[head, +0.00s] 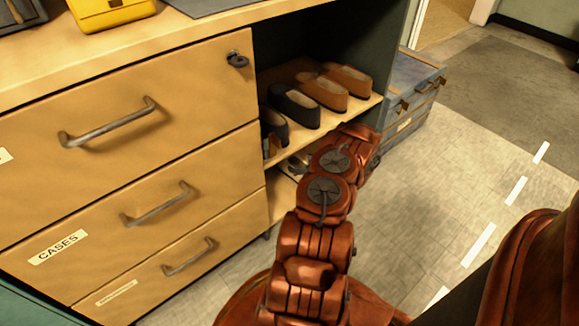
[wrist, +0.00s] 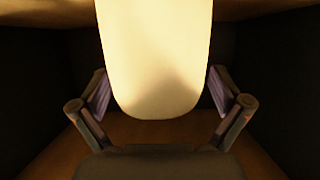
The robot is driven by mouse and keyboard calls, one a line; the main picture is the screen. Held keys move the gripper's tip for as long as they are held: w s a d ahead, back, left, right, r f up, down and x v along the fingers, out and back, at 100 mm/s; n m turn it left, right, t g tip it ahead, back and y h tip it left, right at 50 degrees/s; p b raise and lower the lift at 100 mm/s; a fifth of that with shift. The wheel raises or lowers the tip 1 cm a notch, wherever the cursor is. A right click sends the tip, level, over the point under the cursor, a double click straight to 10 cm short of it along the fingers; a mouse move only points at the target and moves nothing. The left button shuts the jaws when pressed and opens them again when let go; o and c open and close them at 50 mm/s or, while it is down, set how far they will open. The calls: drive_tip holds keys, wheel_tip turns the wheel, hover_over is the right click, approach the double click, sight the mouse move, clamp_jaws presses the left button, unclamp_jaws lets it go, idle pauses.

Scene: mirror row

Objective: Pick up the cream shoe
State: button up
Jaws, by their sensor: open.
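A cream shoe (wrist: 155,55) fills the upper middle of the wrist view, its rounded end towards me. My gripper (wrist: 160,90) is open, with one finger on each side of the shoe's rounded end. Gaps show between the fingers and the shoe, so I see no grip. In the head view my arm reaches to the open shelves at the cabinet's right end. The cream shoe cannot be made out there, and my arm hides much of the lower shelf.
The shelf above holds brown shoes (head: 323,91) and dark shoes (head: 294,105). Dark walls stand close on both sides in the wrist view. Wooden drawers (head: 120,110) are left of the shelves, blue-grey cases (head: 412,85) right. The floor (head: 425,195) at right is clear.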

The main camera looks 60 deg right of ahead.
sight(288, 158)
drive_tip(key=b+x, duration=0.1)
drive_tip(key=x, duration=0.2)
drive_tip(key=shift+w+f+b, duration=0.25)
drive_tip(key=shift+b, duration=0.15)
drive_tip(key=shift+w+d, duration=0.15)
drive_tip(key=shift+w, duration=0.05)
drive_tip(key=shift+c, duration=0.3)
drive_tip(key=c, duration=1.4)
drive_tip(key=shift+r, duration=0.15)
